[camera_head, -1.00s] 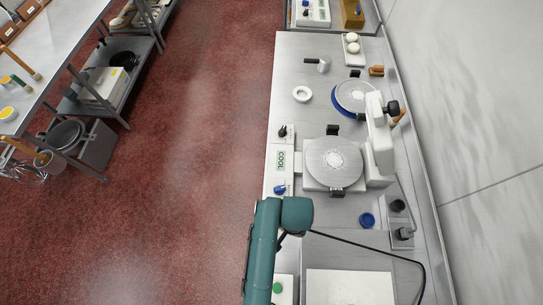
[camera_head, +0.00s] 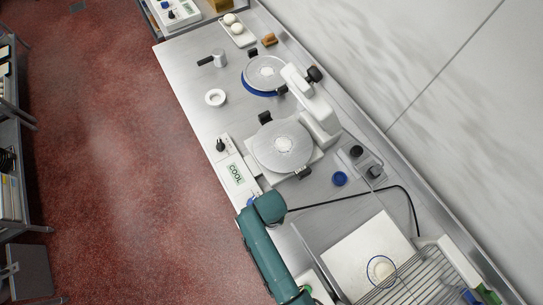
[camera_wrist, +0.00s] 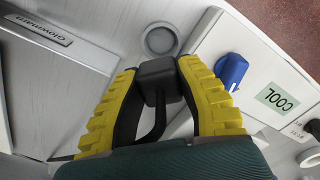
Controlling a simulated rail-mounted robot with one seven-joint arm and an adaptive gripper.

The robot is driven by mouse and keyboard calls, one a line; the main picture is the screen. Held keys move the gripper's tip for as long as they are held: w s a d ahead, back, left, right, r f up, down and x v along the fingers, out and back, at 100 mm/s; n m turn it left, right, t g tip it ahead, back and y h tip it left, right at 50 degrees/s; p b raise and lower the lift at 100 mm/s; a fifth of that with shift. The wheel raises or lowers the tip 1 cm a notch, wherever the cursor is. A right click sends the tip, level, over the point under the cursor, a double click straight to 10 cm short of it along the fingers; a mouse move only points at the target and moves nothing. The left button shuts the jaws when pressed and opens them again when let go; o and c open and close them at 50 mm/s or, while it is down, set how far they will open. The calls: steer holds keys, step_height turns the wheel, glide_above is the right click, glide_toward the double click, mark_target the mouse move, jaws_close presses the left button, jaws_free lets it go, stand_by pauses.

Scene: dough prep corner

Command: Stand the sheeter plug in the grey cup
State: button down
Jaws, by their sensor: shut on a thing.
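My gripper (camera_wrist: 157,68) is shut on the black sheeter plug (camera_wrist: 157,82) in the wrist view. The plug sits between the yellow ribbed fingers, and its black cable bends back toward my wrist. A round grey cup (camera_wrist: 160,40) with a pale rim stands just beyond the fingertips. In the head view my teal wrist hides the gripper, the plug and the cup. The cable (camera_head: 350,197) runs from there to the right across the counter.
A white control panel reading COOL (camera_head: 236,174) is close beside my gripper; its blue knob (camera_wrist: 231,70) shows in the wrist view. A wire rack (camera_head: 420,280) lies at lower right.

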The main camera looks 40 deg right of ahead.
steer(key=shift+w+f+b, duration=0.1)
steer(key=shift+f+b, duration=1.6)
steer(key=shift+f, duration=1.4)
steer(key=shift+f+b, duration=0.5)
steer(key=shift+f, duration=0.6)
steer(key=c, duration=0.7)
jaws_free()
steer(key=shift+r, duration=0.1)
steer(key=r+p, duration=0.3)
steer(key=shift+w, duration=0.2)
steer(key=shift+s+r+p, duration=0.15)
steer(key=shift+r+p, duration=0.45)
steer(key=shift+p, duration=0.1)
step_height(320, 180, up, 4)
steer(key=p, duration=0.3)
steer(key=shift+s+f, duration=0.1)
steer(key=shift+f, duration=0.05)
